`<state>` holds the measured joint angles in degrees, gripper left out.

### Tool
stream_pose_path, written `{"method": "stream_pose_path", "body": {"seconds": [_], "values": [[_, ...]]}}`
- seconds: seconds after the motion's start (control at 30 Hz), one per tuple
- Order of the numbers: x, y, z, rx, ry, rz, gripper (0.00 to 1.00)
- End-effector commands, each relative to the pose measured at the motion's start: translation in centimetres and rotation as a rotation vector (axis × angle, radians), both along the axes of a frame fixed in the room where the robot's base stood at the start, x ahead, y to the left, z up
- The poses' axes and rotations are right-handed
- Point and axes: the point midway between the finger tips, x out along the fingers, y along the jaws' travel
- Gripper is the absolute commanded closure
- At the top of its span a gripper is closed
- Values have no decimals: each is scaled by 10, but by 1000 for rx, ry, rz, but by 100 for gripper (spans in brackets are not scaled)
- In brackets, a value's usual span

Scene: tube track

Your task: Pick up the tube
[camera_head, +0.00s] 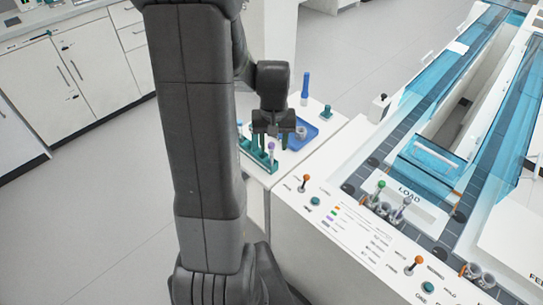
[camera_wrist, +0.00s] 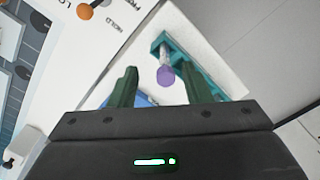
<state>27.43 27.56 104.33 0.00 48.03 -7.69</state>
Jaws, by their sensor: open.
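A tube with a purple cap (camera_wrist: 165,75) stands in a teal rack (camera_wrist: 207,75) in the wrist view. In the head view the same purple cap (camera_head: 271,147) shows above the teal rack (camera_head: 256,160) on the white side table. My gripper (camera_wrist: 162,88) is open, with one dark green finger on each side of the view and the purple cap between them in the picture. In the head view my gripper (camera_head: 272,139) hangs just above the rack. I cannot tell the exact height gap between fingertips and cap. Nothing is held.
A blue tray (camera_head: 314,131) lies right of the rack, with a tall blue item (camera_head: 305,90) behind it. The white track machine (camera_head: 345,232) is to the right, with a green-capped tube (camera_head: 380,186) and a pale purple-capped tube (camera_head: 405,202). Orange-topped levers (camera_head: 305,178) stick up near its edge.

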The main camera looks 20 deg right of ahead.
Motion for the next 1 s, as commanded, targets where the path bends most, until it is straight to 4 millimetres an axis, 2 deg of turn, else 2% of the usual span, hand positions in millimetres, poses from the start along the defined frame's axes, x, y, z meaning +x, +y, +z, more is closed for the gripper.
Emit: {"method": "stream_pose_path", "body": {"seconds": [0.3,0.63,0.67,0.83,1.0], "values": [[4,5,-40,2,3,0,56],[5,4,-47,0,1,0,56],[5,4,-47,0,1,0,60],[5,4,-46,0,1,1,93],[5,4,-46,0,1,1,96]]}}
